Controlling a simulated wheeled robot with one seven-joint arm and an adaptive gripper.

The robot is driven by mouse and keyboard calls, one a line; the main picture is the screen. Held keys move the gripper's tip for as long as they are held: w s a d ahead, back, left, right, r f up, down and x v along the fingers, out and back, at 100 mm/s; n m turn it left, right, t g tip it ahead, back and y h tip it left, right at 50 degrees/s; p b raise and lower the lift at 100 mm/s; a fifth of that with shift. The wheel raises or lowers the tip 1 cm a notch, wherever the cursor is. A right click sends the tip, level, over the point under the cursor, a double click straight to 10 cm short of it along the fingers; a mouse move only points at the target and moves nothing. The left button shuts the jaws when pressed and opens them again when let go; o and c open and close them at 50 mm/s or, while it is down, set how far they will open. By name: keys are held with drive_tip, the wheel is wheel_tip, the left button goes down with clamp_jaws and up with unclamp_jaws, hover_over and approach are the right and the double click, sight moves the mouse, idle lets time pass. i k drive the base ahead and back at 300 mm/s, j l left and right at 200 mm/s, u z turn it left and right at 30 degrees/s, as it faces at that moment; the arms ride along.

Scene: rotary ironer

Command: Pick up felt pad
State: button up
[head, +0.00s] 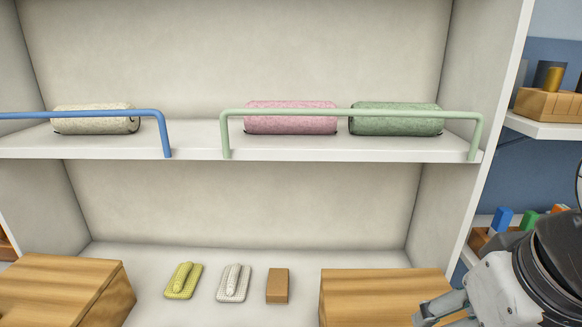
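Three small items lie in a row on the lower shelf: a yellow knitted-looking pad with a raised grip (183,281), a similar white one (234,283) and a plain brown block (278,286). I cannot tell for sure which is the felt pad. My gripper (441,309) is at the lower right, in front of the right wooden box and well to the right of the three items, touching none of them. Its fingers are partly cut off by the frame's bottom edge, so their opening is unclear.
Wooden boxes stand left (70,290) and right (372,293) of the row. The upper shelf (195,142) holds cream (95,118), pink (291,117) and green (396,118) rolls behind blue (90,115) and green (345,113) rails. A side wall (490,120) bounds the right.

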sight(233, 289)
drive_tip(key=u, duration=1.25)
drive_tip(key=z, duration=0.5)
drive_tip(key=i+j+z, duration=0.1)
drive_tip(key=j+z, duration=0.4)
drive_tip(key=z, duration=0.25)
